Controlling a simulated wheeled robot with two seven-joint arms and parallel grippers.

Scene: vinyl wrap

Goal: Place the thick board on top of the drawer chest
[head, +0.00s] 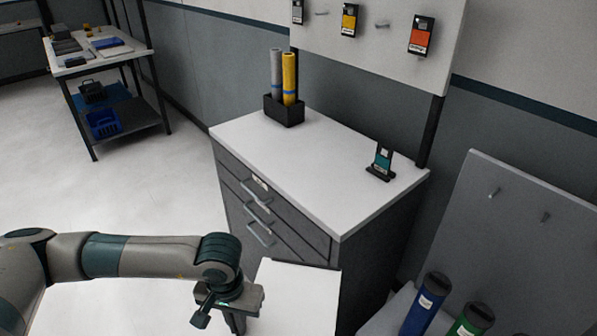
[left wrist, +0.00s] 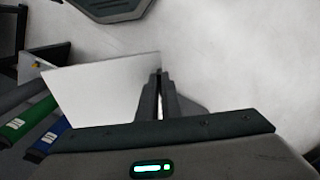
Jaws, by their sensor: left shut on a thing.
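The thick board (head: 300,292) is a flat white panel at the bottom centre of the head view, in front of the drawer chest. It also shows in the left wrist view (left wrist: 103,85), to the left of the fingers. My left gripper (head: 236,322) is shut on the board's edge; its fingers (left wrist: 159,90) meet the board's right edge in the left wrist view. The drawer chest (head: 320,190) is grey with a white top and stands beyond and above the board. My right gripper is in neither view.
A dark holder (head: 284,110) with grey and yellow rolls stands at the back of the chest top. Blue (head: 425,303) and green (head: 470,322) tubes are at lower right.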

